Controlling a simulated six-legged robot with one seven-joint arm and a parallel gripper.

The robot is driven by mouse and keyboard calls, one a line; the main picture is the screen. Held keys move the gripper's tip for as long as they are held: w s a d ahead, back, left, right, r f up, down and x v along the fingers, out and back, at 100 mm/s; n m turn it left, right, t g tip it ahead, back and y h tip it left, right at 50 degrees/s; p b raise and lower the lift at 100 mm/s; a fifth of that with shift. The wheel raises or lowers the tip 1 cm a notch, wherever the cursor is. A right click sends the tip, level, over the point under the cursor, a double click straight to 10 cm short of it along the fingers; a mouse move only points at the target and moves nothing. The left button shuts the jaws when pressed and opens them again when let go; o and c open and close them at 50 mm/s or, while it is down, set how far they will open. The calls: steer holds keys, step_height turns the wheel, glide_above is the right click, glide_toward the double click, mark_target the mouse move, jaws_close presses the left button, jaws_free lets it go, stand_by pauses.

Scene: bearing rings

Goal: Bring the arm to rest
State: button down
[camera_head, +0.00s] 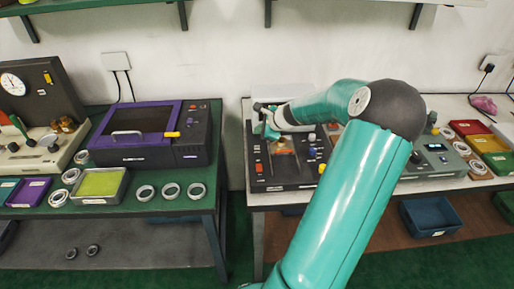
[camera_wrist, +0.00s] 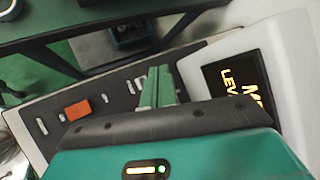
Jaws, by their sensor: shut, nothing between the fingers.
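My teal arm reaches up from the bottom of the head view, bends at a dark elbow and stretches left over the right-hand bench (camera_head: 256,200). My gripper (camera_head: 270,133) is at the far end of the forearm, above a dark device panel (camera_head: 275,181). In the wrist view my gripper (camera_wrist: 158,88) shows its two teal fingers side by side, shut with nothing between them. Below them lie a panel with an orange square (camera_wrist: 77,110) and a screen (camera_wrist: 245,85) with yellow letters, partly cut off. My forearm hides part of the bench behind it.
The left bench (camera_head: 190,207) holds a purple-framed machine (camera_head: 150,150), several metal rings and a tray with a green-yellow inside (camera_head: 98,197). A grey device (camera_head: 435,160) and coloured trays stand at the right. A blue bin (camera_head: 430,217) is below. A gap separates the benches.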

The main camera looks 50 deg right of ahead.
stand_by(0.5)
steer(key=w+a+r+n+g, duration=0.1)
steer(key=w+a+r+n, duration=0.15)
steer(key=a+n, duration=0.45)
steer(key=w+a+r+n+g+y, duration=0.1)
steer(key=a+r+n+g, duration=0.15)
steer(key=a, duration=0.85)
steer(key=w+a+r+n+g, duration=0.1)
steer(key=a+r+n, duration=0.25)
steer(key=a, duration=0.55)
steer(key=s+a+r+n, duration=0.4)
steer(key=s+a+n, duration=0.3)
steer(key=a, duration=0.3)
steer(key=s+a+r+n, duration=0.4)
steer(key=s+a+n, duration=0.4)
steer(key=s+a, duration=0.2)
steer(key=shift+s+a+t, duration=0.2)
steer(key=shift+a+t, duration=0.25)
steer(key=shift+a, duration=0.3)
